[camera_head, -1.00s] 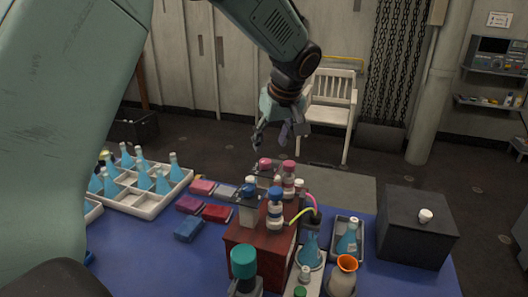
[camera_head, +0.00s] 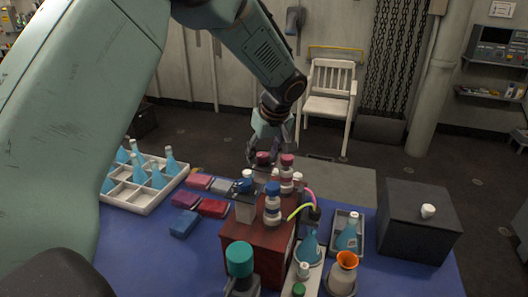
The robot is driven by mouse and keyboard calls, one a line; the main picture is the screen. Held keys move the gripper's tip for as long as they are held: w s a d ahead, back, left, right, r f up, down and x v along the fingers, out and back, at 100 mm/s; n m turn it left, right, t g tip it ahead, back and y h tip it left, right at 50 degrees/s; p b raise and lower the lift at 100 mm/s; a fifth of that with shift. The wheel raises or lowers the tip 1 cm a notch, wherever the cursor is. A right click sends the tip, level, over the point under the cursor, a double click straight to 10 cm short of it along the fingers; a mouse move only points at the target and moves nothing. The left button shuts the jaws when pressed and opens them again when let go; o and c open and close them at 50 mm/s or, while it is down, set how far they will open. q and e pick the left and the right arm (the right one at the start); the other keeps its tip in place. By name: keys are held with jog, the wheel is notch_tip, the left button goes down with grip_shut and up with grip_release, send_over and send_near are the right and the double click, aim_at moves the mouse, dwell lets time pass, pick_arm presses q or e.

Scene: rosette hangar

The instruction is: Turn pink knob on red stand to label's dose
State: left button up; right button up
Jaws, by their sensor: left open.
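The red stand (camera_head: 240,243) is a dark red box near the middle of the blue table. Blue, pink and white capped parts stand on its top. One pink knob (camera_head: 264,158) is at the back of the stand, and another pink-topped part (camera_head: 287,160) stands just right of it. My left gripper (camera_head: 263,150) is open and points down, right over and behind the back pink knob. I cannot tell whether its fingers touch the knob. No dose label is readable. My right gripper is not in view.
Blue-capped parts (camera_head: 272,190) stand at the front of the stand, with a teal-topped part (camera_head: 239,260) before it. A white tray (camera_head: 150,205) of blue flasks is at left, with coloured boxes (camera_head: 213,208) beside it. Flasks (camera_head: 347,236) and a black box (camera_head: 415,225) are at right.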

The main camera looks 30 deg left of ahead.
pick_arm(q)
jog(key=shift+s+d+r, duration=0.15)
jog(key=shift+s+r, duration=0.2)
jog(key=shift+s, duration=0.1)
jog(key=shift+c, duration=0.2)
jog(key=shift+w, duration=0.1)
jog(key=shift+c, duration=0.7)
jog(key=shift+w+f, duration=0.35)
jog(key=shift+w, duration=0.05)
jog(key=c, duration=0.3)
jog(key=shift+c, duration=0.9)
jog(key=shift+s+r, duration=0.15)
jog(key=shift+s, duration=0.05)
jog(key=shift+c, duration=1.4)
jog(key=shift+w, duration=0.15)
grip_shut()
